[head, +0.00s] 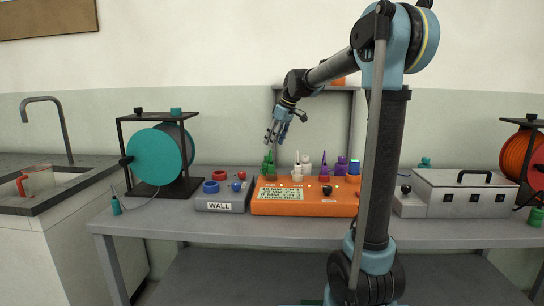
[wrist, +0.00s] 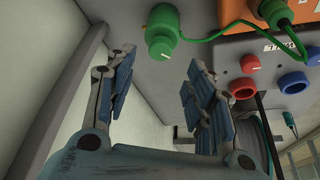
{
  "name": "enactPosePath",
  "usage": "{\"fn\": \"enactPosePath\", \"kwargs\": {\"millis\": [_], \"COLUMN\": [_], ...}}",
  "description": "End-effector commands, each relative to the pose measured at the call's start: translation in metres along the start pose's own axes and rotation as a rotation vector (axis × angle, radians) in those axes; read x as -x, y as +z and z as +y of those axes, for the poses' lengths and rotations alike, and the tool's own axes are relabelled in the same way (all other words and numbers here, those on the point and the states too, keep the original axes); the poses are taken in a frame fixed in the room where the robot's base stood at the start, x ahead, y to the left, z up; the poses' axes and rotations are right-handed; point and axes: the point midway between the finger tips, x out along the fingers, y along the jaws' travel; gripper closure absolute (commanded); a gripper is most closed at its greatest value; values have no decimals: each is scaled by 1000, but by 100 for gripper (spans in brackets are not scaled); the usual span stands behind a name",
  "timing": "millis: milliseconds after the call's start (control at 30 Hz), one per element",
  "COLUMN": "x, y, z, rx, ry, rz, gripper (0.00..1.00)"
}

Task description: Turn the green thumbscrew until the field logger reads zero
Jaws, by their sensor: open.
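A round green thumbscrew (wrist: 162,46) with a pale index mark shows at the top of the wrist view, beyond the fingertips. Green parts (head: 268,164) stand at the back left of the orange logger box (head: 305,208) in the head view; I cannot tell which is the thumbscrew. The logger's pale display (head: 282,193) carries several lines of text, too small to read surely. My gripper (head: 276,137) hangs above the left part of the box, fingers pointing down. In the wrist view my gripper (wrist: 160,62) is open and empty, apart from the thumbscrew.
A grey box labelled WALL (head: 220,206) with red and blue knobs stands left of the logger. A green cable (wrist: 222,34) runs from a green plug (wrist: 275,12). A teal reel (head: 155,157) stands left, a silver case (head: 464,193) right. Several bottles and knobs crowd behind the display.

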Motion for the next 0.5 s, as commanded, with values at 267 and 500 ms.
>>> {"fn": "enactPosePath", "kwargs": {"millis": [267,500], "x": [-47,-70], "y": [0,0], "z": [0,0], "rx": [0,-1], "ry": [0,1], "rz": [0,0], "gripper": [51,51]}}
